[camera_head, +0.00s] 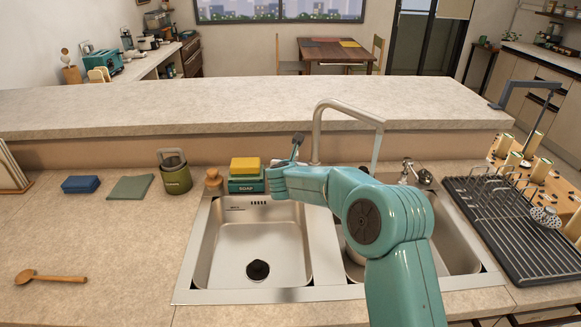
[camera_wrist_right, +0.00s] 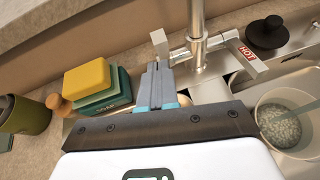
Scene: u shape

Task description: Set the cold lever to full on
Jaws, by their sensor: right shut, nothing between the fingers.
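The tap (camera_head: 318,135) stands behind the double sink, its spout bent over the right basin. A pale stream (camera_head: 375,152) hangs below the spout. In the right wrist view the tap (camera_wrist_right: 196,35) has a right lever (camera_wrist_right: 242,56) marked HOT. The left lever (camera_wrist_right: 160,43), taken as the cold one, shows a pale end; its label is not visible. My right gripper (camera_wrist_right: 157,68) is shut and empty, its tips just below that left lever in the picture; contact cannot be told. In the head view my right arm hides most of its gripper. My left gripper is not in view.
A yellow sponge (camera_head: 245,164) on a green soap box (camera_head: 246,184) stands left of the tap. A pot (camera_wrist_right: 290,122) sits in the right basin. The left basin (camera_head: 258,238) is empty. A drying rack (camera_head: 508,225) is at the right.

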